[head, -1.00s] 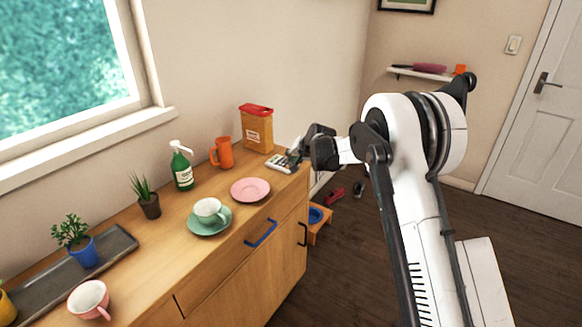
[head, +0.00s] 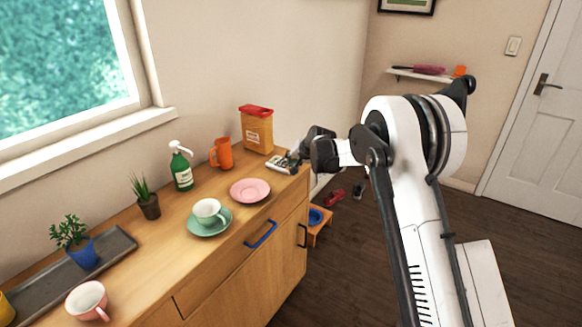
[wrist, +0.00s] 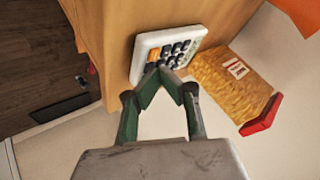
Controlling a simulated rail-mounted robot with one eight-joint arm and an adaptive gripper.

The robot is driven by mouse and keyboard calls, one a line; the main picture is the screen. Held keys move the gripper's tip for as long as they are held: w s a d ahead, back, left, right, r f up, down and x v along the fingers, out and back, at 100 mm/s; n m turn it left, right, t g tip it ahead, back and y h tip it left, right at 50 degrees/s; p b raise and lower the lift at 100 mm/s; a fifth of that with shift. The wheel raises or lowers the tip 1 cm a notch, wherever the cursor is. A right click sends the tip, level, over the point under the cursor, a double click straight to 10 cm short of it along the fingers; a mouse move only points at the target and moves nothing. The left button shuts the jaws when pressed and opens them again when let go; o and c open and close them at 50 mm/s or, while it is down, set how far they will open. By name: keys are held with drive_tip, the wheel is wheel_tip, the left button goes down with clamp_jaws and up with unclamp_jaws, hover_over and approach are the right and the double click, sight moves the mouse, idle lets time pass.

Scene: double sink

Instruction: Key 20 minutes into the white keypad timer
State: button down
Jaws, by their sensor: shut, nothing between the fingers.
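The white keypad timer (head: 281,164) lies at the far right end of the wooden counter in the head view. In the wrist view the timer (wrist: 168,50) shows dark keys and one orange key (wrist: 154,55) at its left side. My gripper (head: 292,161) is at the timer's right side in the head view. In the wrist view my gripper (wrist: 168,76) has its fingertips together over the timer's lower edge, close to the keys. It is shut and empty. I cannot tell whether the tips touch a key. The fingertips hide part of the lower keys.
An orange box with a red lid (head: 257,130) stands behind the timer. The counter's right edge is close to the timer.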

drive_tip(key=shift+r, duration=0.75)
drive_tip(key=shift+r, duration=0.15)
drive_tip(key=shift+r+p, duration=0.9)
drive_tip(key=shift+r, duration=1.45)
